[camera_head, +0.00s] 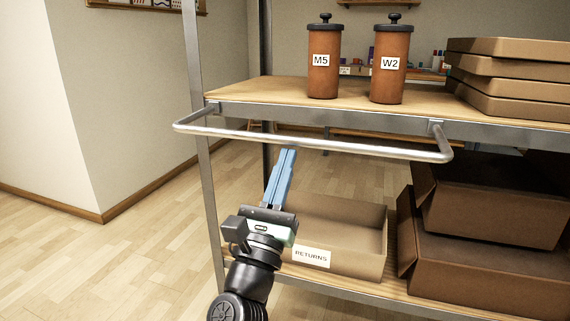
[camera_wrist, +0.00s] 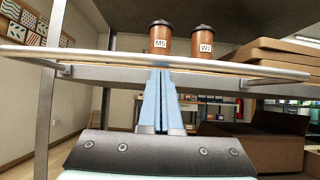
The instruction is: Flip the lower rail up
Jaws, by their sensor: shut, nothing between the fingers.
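A metal rail (camera_head: 310,143) sticks out in front of the upper wooden shelf (camera_head: 250,92), hinged at two brackets on the shelf's front edge. It lies about level with the shelf, slightly below its surface. It also shows as a bar across the wrist view (camera_wrist: 100,54). My gripper (camera_head: 289,152), with blue fingers, is shut and empty. Its fingertips point up and sit just below the rail, left of its middle. In the wrist view the fingertips (camera_wrist: 161,72) reach close to the rail; I cannot tell whether they touch it.
Canisters M5 (camera_head: 323,75) and W2 (camera_head: 389,80) stand on the upper shelf, with stacked flat boxes (camera_head: 505,75) to their right. A shallow box labelled RETURNS (camera_head: 345,262) sits below, near my gripper. Brown cartons (camera_head: 490,260) fill the lower right. The floor at left is clear.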

